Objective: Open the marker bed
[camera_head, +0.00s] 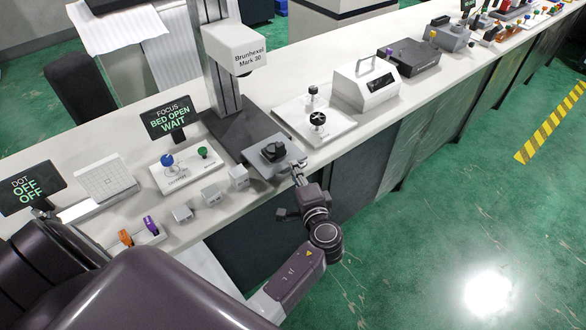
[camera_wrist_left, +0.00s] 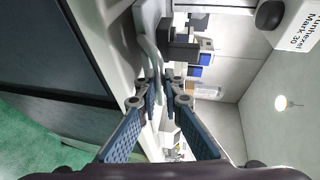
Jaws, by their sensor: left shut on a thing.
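The marking machine, labelled Brunhexel Mark 30 (camera_head: 235,50), stands on the bench with its head on a tall column. Its grey bed (camera_head: 262,166) sits at the front of the dark base, with a black part (camera_head: 273,151) on top. My left gripper (camera_head: 298,174) is at the bed's front right edge. In the left wrist view its fingertips (camera_wrist_left: 163,88) are closed on a light grey curved handle (camera_wrist_left: 152,58). My right gripper is not in view.
A white panel with a blue and a green knob (camera_head: 187,169) and several small grey blocks (camera_head: 212,194) lie left of the bed. A white plate with black knobs (camera_head: 314,118) is close on the right. Green floor in front is clear.

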